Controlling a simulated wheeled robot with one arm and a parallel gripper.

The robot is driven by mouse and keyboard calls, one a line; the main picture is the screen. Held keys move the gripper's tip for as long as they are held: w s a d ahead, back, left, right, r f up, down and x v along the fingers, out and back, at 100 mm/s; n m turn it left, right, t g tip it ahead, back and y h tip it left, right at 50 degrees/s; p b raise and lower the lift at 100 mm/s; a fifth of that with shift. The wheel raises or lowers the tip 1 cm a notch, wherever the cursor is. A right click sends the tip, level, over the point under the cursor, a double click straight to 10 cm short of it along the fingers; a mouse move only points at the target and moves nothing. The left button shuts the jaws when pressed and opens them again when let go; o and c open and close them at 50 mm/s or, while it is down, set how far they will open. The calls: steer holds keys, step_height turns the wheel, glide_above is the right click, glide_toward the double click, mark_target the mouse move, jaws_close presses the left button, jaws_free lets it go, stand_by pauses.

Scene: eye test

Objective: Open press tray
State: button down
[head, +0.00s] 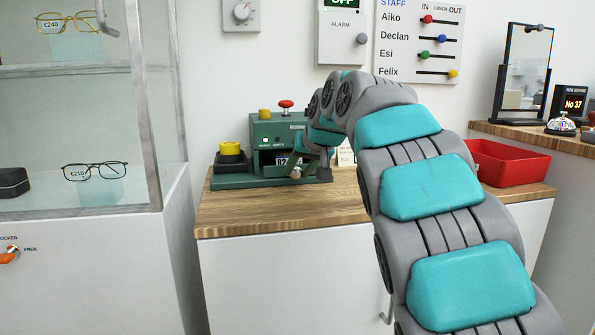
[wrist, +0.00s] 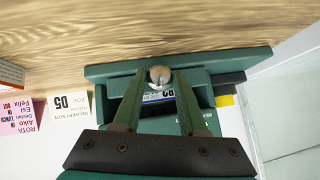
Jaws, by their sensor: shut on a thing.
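The green press (head: 280,135) stands on the wooden counter against the wall. It has a red-topped knob, a yellow knob and a lit green lamp, and a yellow-topped black button beside it on the left. The round metal tray knob (head: 296,173) is at the press's front, and it also shows in the wrist view (wrist: 160,75). My gripper (head: 302,168) is shut on this knob, its two fingers either side of it in the wrist view (wrist: 161,82). A label with blue lettering (wrist: 157,97) shows behind the knob. My fingers and arm hide much of the tray; I cannot tell how far out it is.
The wooden counter (head: 240,212) is clear in front of the press. A red bin (head: 508,163) stands to the right, behind my arm. A glass display case (head: 85,130) with spectacles is at the left. In the wrist view, cards (wrist: 68,105) lie left of the press.

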steer(key=s+d+b, duration=0.1)
steer(key=s, duration=0.2)
steer(key=s+d+b, duration=0.1)
steer(key=s, duration=0.3)
steer(key=s+d+b, duration=0.1)
steer(key=s, duration=0.2)
steer(key=shift+s+b, duration=0.3)
steer(key=shift+s, duration=0.1)
steer(key=shift+c, duration=2.2)
jaws_free()
steer(key=v, duration=0.7)
steer(key=shift+s+d+r+p, duration=0.25)
steer(key=shift+p, duration=0.15)
steer(key=shift+f, duration=0.1)
